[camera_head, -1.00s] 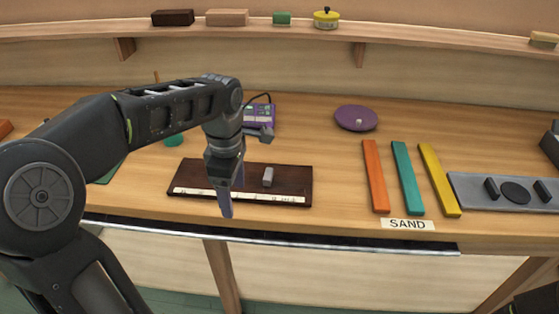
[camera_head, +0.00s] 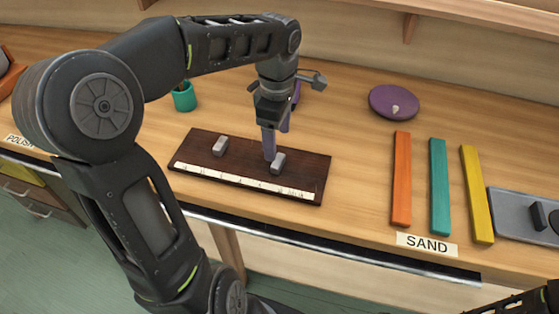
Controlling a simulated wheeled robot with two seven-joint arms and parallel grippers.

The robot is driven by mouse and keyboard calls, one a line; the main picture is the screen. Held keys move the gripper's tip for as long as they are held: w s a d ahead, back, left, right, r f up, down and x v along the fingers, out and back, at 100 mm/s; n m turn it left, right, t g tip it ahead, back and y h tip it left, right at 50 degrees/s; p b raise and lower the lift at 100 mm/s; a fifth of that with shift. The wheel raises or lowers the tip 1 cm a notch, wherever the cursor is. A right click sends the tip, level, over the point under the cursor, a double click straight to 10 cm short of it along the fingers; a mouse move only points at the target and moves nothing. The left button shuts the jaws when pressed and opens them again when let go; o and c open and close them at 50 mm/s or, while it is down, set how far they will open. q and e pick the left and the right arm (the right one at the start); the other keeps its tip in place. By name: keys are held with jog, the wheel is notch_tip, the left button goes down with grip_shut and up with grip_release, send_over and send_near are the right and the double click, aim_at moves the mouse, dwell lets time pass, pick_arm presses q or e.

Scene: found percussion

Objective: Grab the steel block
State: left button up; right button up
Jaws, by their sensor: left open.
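Two small grey blocks stand on a dark wooden board with a pale marked strip along its front (camera_head: 290,191). One grey block (camera_head: 220,146) is left of the board's middle; the other grey block (camera_head: 278,164) is right of it. I cannot tell by look which is steel. My left gripper (camera_head: 275,146) points down at the right block, its fingers just behind and left of it. It is open with nothing seen held; whether it touches the block is unclear.
Orange (camera_head: 401,180), teal (camera_head: 439,188) and yellow (camera_head: 476,195) bars lie to the right, behind a SAND label (camera_head: 427,244). A purple disc (camera_head: 394,102) lies farther back. A green cup (camera_head: 184,97) stands at left. A grey tray (camera_head: 510,214) is at far right.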

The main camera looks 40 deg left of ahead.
aim_at(278, 160)
pick_arm(q)
jog(key=shift+f, duration=1.05)
jog(key=shift+w+f+p, duration=0.1)
jog(key=shift+f+p, duration=0.6)
jog(key=shift+f, duration=1.9)
jog(key=shift+c, duration=0.2)
grip_shut()
